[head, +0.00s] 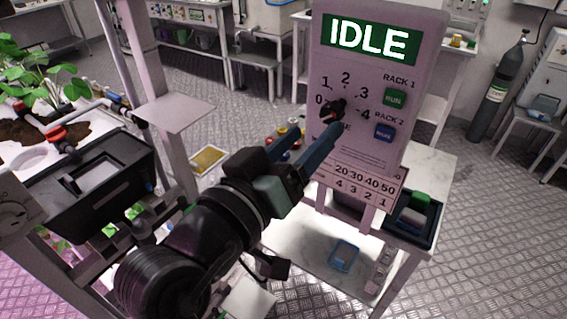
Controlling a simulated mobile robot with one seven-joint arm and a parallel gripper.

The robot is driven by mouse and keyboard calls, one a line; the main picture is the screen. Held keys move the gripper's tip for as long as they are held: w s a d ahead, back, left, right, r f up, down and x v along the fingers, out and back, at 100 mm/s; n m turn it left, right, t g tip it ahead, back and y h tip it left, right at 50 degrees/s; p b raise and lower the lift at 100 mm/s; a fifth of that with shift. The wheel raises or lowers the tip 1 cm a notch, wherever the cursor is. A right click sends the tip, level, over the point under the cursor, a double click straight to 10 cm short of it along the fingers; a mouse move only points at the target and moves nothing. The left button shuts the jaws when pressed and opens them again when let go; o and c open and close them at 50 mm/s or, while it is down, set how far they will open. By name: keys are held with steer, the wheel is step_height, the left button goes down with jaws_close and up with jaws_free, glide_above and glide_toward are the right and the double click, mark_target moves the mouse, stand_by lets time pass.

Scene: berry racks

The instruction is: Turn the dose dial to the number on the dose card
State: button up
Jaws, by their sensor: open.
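The dose dial (326,109) is a dark knob with some red on it, on the upright grey panel (424,50). The numbers 0 to 4 are printed around it. I cannot tell which number it points to. A white card (360,186) at the foot of the panel has rows reading 20 30 40 50 and 4 3 2 1; its left part is partly hidden. I cannot tell if this is the dose card. My gripper (322,132) is open, its blue fingers pointing up toward the dial and apart, with nothing seen between them. I cannot tell if they touch it.
A green screen (367,39) reads IDLE. A green RUN button (395,98) and a blue RUN button (384,132) sit right of the dial. A dark tray (432,234) stands at the lower right. A plant rack with a black bin (90,193) is at left.

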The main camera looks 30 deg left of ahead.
steer(key=s, duration=0.6)
steer(key=shift+b, duration=0.4)
steer(key=shift+s+a, duration=0.1)
